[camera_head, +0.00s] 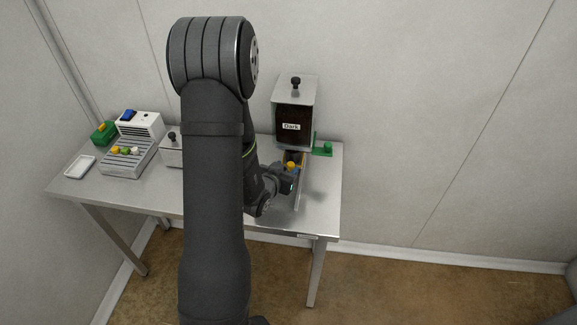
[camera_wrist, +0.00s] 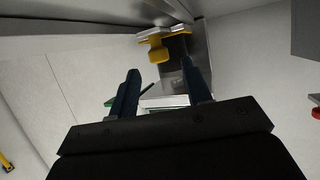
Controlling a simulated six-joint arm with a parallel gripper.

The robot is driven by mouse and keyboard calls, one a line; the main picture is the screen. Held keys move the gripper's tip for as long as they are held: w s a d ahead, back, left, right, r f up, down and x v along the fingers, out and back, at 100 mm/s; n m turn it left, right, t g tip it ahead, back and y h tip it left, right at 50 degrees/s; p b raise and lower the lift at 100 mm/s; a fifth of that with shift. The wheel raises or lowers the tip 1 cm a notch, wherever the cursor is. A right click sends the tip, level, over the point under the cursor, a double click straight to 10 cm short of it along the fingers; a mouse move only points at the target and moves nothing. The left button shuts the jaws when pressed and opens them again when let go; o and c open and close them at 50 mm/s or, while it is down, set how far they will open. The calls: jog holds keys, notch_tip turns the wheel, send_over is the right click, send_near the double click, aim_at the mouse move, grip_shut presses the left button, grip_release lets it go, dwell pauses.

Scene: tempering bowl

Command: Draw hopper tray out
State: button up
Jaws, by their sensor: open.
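The hopper (camera_head: 295,98) is a dark-fronted box labelled "Dark" with a pale metal lid and black knob, at the back right of the table. Below its front is a yellow knob (camera_head: 291,165), at the hopper tray; how far the tray stands out is hard to tell. My gripper (camera_head: 288,183) is just in front of this knob, partly hidden by my arm. In the wrist view, my gripper (camera_wrist: 159,68) has its two fingers apart and empty. The yellow knob (camera_wrist: 159,50) shows just beyond the fingertips, roughly between them; contact cannot be told.
A green piece (camera_head: 326,149) stands right of the hopper. At the left are a white box with a blue switch (camera_head: 141,123), a grey slatted unit (camera_head: 129,160), a green block (camera_head: 103,133) and a white dish (camera_head: 80,167). The table's front right (camera_head: 318,212) is clear.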

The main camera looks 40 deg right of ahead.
jog(key=shift+x, duration=1.45)
jog(key=shift+c, duration=0.5)
grip_shut()
jog(key=s+a, duration=0.9)
jog(key=shift+s+a, duration=0.1)
jog(key=shift+s, duration=0.05)
jog(key=shift+o, duration=0.5)
grip_release()
jog(key=v, duration=0.7)
jog(key=shift+a, duration=0.25)
